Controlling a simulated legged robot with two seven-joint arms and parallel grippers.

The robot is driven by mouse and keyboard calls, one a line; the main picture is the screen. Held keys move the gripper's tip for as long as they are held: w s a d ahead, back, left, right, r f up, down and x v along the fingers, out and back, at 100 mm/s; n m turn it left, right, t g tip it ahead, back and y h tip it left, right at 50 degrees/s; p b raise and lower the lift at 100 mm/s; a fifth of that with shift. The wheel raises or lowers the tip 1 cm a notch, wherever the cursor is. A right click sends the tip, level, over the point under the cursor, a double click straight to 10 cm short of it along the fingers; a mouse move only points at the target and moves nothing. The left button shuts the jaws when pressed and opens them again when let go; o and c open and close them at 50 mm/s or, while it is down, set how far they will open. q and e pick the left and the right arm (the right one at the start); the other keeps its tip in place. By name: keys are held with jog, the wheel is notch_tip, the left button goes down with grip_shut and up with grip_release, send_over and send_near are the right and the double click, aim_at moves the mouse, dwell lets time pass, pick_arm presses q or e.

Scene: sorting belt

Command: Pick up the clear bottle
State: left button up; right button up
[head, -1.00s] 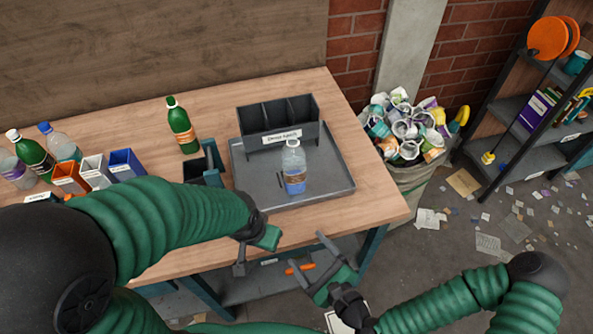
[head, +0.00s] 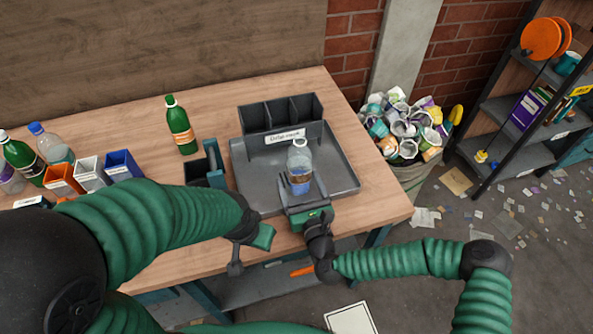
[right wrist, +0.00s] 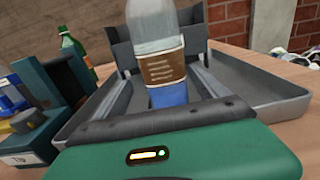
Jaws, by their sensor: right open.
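The clear bottle (head: 299,166) stands upright in the grey tray (head: 340,172) on the workbench. It has a brown label and a blue lower part. My right gripper (head: 301,202) is open at the tray's front edge, with its fingers toward the bottle's lower part. In the right wrist view the bottle (right wrist: 160,55) stands straight ahead, beyond the green gripper body; I cannot tell whether the fingers touch it. My left gripper (head: 247,250) hangs near the bench's front edge, left of the right one; its jaw state is unclear.
A dark divided bin (head: 262,122) stands at the back of the tray. A green bottle (head: 180,127) and a dark teal holder (head: 214,165) stand to the left. Small orange, white and blue boxes (head: 122,164) and more bottles are farther left. A full waste bin (head: 405,175) stands right of the bench.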

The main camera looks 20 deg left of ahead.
jog(key=shift+x, duration=0.85)
jog(key=shift+w, duration=0.3)
jog(key=shift+d, duration=0.45)
jog(key=shift+d+r, duration=0.1)
jog(key=shift+c, duration=2)
jog(key=shift+a, duration=0.5)
jog(key=c, duration=0.9)
jog(key=shift+d, duration=0.2)
jog(key=c, duration=0.4)
jog(key=shift+d, duration=0.1)
jog(key=shift+c, duration=0.2)
